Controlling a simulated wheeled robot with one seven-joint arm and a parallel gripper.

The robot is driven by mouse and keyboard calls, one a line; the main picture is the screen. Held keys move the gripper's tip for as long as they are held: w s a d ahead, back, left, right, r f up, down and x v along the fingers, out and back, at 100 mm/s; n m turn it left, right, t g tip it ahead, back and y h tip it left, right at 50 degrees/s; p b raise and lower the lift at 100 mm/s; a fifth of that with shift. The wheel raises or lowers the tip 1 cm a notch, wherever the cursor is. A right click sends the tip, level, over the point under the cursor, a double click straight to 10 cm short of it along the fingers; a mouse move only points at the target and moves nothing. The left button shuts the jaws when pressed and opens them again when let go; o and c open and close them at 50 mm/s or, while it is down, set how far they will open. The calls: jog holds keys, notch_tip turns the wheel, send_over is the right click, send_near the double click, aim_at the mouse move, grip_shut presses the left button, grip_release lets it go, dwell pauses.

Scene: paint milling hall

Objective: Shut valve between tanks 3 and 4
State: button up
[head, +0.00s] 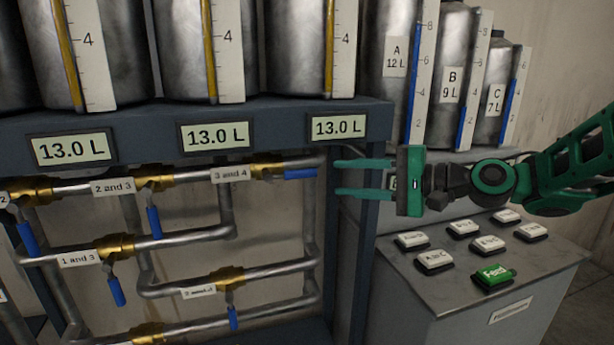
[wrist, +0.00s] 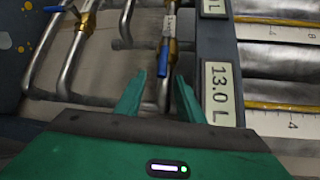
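The valve labelled "3 and 4" (head: 268,166) is a brass body on the upper pipe at the right of the rack. Its blue handle (head: 301,173) lies along the pipe, pointing right. My green gripper (head: 337,178) is open and empty, just right of the handle's end, with its fingers pointing left. In the wrist view, the blue handle (wrist: 163,63) appears just ahead of and between my two fingertips (wrist: 160,79). Whether the tips overlap the handle's end in depth is hard to tell; no contact shows.
Other valves, such as "2 and 3" (head: 153,183) and "1 and 3" (head: 118,243), have handles hanging down across their pipes. A dark rack post (head: 352,240) stands below my gripper. A button console (head: 450,285) is at the lower right. Displays (head: 338,127) read 13.0 L.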

aim_at(311, 174)
jog(key=x, duration=1)
jog(key=shift+w+a+r, duration=0.15)
jog(key=shift+a, duration=0.25)
grip_shut()
jog(key=shift+d, duration=0.1)
